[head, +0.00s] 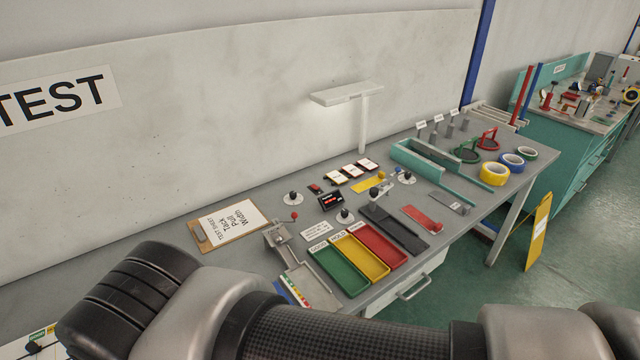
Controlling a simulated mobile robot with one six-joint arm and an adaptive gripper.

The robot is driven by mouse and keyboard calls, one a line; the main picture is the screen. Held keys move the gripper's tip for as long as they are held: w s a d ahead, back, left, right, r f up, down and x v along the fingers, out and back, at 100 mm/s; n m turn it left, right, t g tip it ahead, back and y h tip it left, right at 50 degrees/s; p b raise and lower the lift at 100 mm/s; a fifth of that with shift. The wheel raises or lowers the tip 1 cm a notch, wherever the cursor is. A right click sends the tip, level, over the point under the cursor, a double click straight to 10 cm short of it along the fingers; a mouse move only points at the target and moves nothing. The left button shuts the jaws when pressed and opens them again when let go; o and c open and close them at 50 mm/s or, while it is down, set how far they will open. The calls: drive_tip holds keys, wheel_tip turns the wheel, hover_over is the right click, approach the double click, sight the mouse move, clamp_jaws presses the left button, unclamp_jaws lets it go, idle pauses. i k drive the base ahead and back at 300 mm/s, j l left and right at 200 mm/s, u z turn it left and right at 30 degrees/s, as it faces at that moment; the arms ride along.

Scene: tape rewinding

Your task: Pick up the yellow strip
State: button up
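A small flat yellow strip (367,184) lies on the grey workbench (455,225), near the middle of its depth. Its right end is close to a small yellow-topped piece and a black-knobbed disc (404,178). A row of small cards lies just behind it. Large dark and silver links of my own arm cross the bottom of the head view. My gripper is not in view, so whether it is open or shut does not show.
Green (337,272), yellow (361,258) and red (381,244) trays sit at the front edge. A clipboard (228,224) lies left. A lamp (362,120) stands behind. Tape rolls (494,173) and a teal holder (432,168) are right. A yellow sign (539,231) stands on the floor.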

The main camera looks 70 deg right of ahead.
sight(365, 185)
drive_tip(key=z, duration=2.75)
